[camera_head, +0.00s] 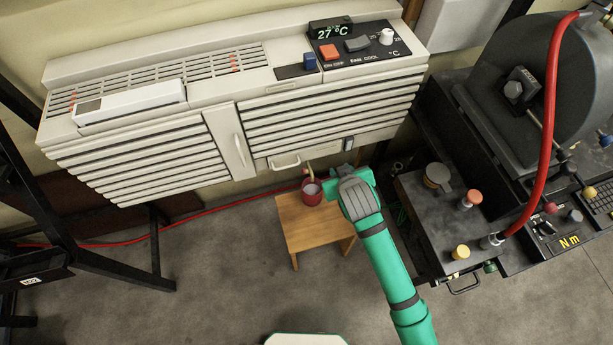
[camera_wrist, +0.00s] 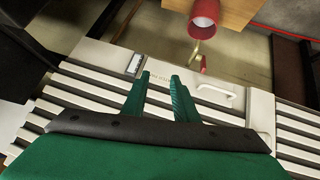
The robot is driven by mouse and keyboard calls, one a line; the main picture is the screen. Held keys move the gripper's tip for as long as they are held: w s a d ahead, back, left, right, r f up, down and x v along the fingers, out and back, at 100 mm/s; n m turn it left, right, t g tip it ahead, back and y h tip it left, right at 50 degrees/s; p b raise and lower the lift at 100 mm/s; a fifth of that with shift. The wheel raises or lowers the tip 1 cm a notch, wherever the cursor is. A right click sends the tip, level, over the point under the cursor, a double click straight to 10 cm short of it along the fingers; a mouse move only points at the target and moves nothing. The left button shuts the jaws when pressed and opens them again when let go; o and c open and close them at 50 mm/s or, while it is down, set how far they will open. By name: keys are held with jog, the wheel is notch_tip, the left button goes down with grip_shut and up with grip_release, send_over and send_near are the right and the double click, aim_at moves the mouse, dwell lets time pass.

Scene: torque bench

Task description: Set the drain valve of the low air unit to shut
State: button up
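The low air unit (camera_head: 160,150) is a wide cream louvred cabinet along the wall. Its drain valve (camera_head: 308,172) is a small brass-coloured part at the lower front edge, above a red cup (camera_head: 312,192). In the wrist view the valve (camera_wrist: 197,50) shows a thin lever beside the cup's mouth (camera_wrist: 205,20); I cannot tell its setting. My gripper (camera_wrist: 159,78) is open and empty, its two green fingers apart, over the louvres to the left of the valve. In the head view my gripper (camera_head: 352,180) is right of the cup, fingertips mostly hidden.
The cup stands on a wooden stool (camera_head: 310,235). A white pull handle (camera_head: 284,162) is close to the valve. A dark torque bench (camera_head: 440,220) with knobs and a red hose (camera_head: 552,110) stands at the right.

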jog(key=s+d+f+t, duration=0.1)
jog(key=s+d+f, duration=0.15)
jog(key=s, duration=0.65)
jog(key=s+d+f+t, duration=0.1)
jog(key=s+d+t, duration=0.15)
jog(key=s, duration=0.55)
jog(key=s+a+r+m+t+y, duration=0.1)
jog(key=s+a+r+m+t, duration=0.15)
jog(key=s+a, duration=0.95)
jog(key=n+t+y, duration=0.2)
jog(key=y, duration=0.2)
send_near(305, 171)
jog(key=f+x, duration=0.1)
jog(key=x, duration=0.7)
jog(key=shift+f, duration=0.15)
jog(key=shift+w+a, duration=0.1)
